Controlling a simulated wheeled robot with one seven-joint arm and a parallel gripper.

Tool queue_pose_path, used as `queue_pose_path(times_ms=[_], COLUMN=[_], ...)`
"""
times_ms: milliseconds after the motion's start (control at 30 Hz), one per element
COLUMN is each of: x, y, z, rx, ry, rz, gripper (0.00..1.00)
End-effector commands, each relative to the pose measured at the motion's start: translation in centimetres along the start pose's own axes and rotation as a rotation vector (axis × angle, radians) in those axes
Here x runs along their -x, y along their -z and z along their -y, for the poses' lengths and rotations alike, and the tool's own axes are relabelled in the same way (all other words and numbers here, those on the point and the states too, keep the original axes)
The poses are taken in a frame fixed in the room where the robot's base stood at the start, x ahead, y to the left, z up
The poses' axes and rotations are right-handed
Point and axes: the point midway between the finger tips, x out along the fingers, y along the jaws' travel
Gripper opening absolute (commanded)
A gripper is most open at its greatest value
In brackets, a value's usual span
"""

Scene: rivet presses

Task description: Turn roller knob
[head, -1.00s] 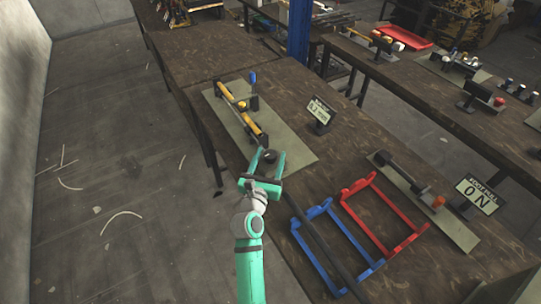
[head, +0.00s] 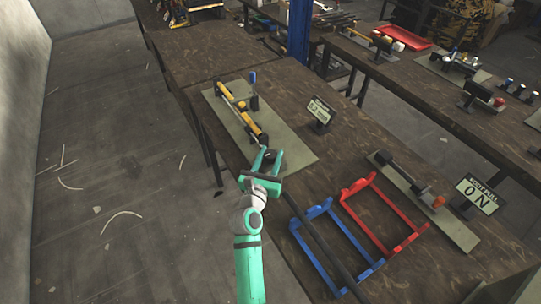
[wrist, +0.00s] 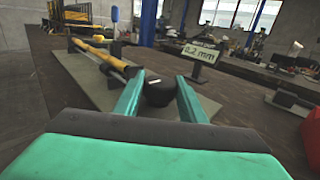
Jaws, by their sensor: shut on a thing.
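The roller knob (wrist: 158,91) is a dark round knob with a small light mark on its face. It sits at the near end of the yellow roller device on a grey-green plate (head: 292,150). My gripper (head: 269,158) is at the knob, its teal fingers on either side. In the wrist view my gripper (wrist: 157,98) is shut on the knob. The yellow roller (head: 235,113) runs away from the knob and also shows in the wrist view (wrist: 100,52). A small display sign (wrist: 197,52) reads "0.2 mm"; it stands right of the plate in the head view (head: 320,112).
A blue-handled lever (head: 253,88) rises at the device's far end. Blue (head: 325,246) and red (head: 385,216) frames lie to the right on the table. Another plate holds a dark rod with an orange end (head: 438,201), beside a "NO" sign (head: 480,195). Floor is open at left.

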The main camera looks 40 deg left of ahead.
Motion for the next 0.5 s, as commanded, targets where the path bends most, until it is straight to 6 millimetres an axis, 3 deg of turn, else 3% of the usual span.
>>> queue_pose_path(times_ms=[500], x=[-0.04], y=[-0.11], z=[-0.27], rx=[0.001], ry=[0.242], rz=[0.002], gripper=[0.15])
